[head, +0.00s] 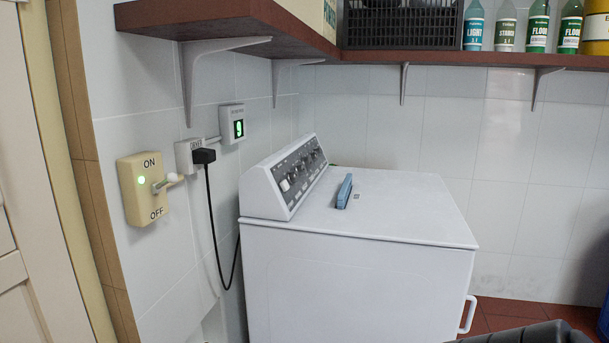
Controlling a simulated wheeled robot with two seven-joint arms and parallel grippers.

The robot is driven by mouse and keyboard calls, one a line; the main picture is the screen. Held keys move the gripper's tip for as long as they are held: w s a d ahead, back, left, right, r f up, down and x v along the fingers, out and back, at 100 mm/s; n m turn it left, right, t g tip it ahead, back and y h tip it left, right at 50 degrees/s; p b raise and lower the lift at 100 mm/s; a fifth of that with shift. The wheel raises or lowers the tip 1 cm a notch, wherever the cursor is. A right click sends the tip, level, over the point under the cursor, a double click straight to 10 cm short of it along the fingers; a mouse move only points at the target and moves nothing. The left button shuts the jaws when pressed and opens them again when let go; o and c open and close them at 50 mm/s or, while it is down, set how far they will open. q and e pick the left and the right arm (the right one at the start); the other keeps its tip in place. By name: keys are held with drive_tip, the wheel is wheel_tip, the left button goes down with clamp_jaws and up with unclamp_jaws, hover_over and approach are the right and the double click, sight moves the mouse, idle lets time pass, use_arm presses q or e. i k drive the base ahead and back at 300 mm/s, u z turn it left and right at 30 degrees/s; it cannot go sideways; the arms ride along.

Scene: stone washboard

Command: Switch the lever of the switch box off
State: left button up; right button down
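The switch box (136,200) is a beige box on the tiled wall at the left, marked ON at the top and OFF at the bottom. Its green light (141,180) is lit. The lever (166,183) is a short arm with a pale rounded knob, sticking out from the box towards the right at about mid-height. Nothing touches it. Neither gripper can be made out in the head view.
A white washing machine (350,285) stands right of the switch box. A black plug (204,156) with a hanging cable sits in a wall socket between them. A brown shelf (245,15) juts out above. A cream door (25,200) is at far left.

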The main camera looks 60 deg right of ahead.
sight(171, 177)
drive_tip(key=z, duration=1)
drive_tip(key=k, duration=1.3)
drive_tip(key=u, duration=1)
drive_tip(key=i, duration=1.65)
drive_tip(key=z, duration=0.85)
drive_tip(key=i, duration=0.4)
drive_tip(key=z, duration=0.35)
